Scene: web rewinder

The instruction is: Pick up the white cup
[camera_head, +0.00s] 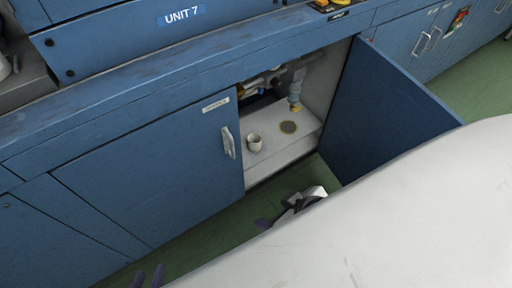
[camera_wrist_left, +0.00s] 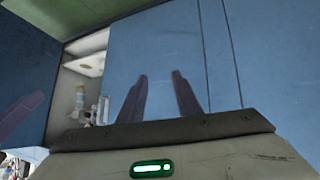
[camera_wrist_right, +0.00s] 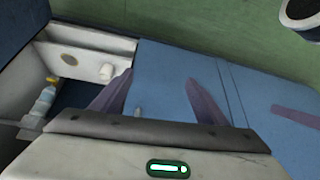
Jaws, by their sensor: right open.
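The small white cup (camera_head: 254,142) stands upright on the white floor of the open cabinet, near the left edge of the opening. It also shows in the right wrist view (camera_wrist_right: 106,72), left of the fingers. My right gripper (camera_head: 277,211) is outside the cabinet, below and in front of the opening, apart from the cup; its fingers (camera_wrist_right: 159,76) are spread and empty. My left gripper (camera_head: 149,273) is at the bottom left, in front of the closed door. Its fingers (camera_wrist_left: 160,75) are apart with nothing between them. I cannot make out the cup in the left wrist view.
The closed blue door (camera_head: 150,175) with its handle (camera_head: 228,142) borders the opening on the left. The open door (camera_head: 385,115) swings out on the right.

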